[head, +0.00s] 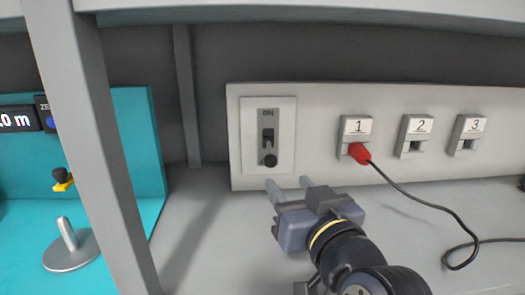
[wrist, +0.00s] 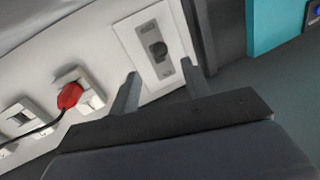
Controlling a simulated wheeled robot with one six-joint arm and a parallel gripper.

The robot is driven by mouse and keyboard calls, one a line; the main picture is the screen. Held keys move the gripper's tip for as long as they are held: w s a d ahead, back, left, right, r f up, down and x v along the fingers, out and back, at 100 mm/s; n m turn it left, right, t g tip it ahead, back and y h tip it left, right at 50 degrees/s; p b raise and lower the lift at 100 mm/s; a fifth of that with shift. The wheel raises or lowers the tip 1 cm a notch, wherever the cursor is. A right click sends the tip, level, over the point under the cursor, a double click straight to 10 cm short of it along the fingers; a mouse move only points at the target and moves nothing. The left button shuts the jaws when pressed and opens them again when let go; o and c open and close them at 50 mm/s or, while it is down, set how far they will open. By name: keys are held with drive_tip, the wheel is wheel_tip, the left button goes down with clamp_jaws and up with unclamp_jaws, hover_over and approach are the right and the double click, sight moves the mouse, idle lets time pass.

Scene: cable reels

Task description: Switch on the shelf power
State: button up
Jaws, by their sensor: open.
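The power switch (head: 268,135) is a pale plate with a grey slotted strip on the white wall panel, marked ON at its top. Its dark lever ends in a round knob (head: 270,160) at the low end of the strip, away from the ON mark. My gripper (head: 288,183) is open and empty, in front of and just below the switch in the head view. In the wrist view the switch plate (wrist: 143,28) lies beyond and between the two fingers (wrist: 159,75), with the dark knob (wrist: 158,49) facing them. I see no contact.
Right of the switch are sockets 1 (head: 355,127), 2 (head: 416,128) and 3 (head: 468,128). A red plug (head: 359,153) sits in socket 1, its black cable trailing over the shelf. A grey post (head: 90,150) and teal unit (head: 130,130) stand left.

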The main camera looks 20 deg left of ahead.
sight(273, 164)
drive_tip(key=b+x, duration=0.3)
drive_tip(key=x, duration=0.7)
drive_tip(key=shift+w, duration=0.1)
drive_tip(key=shift+c, duration=0.2)
drive_tip(key=c, duration=0.9)
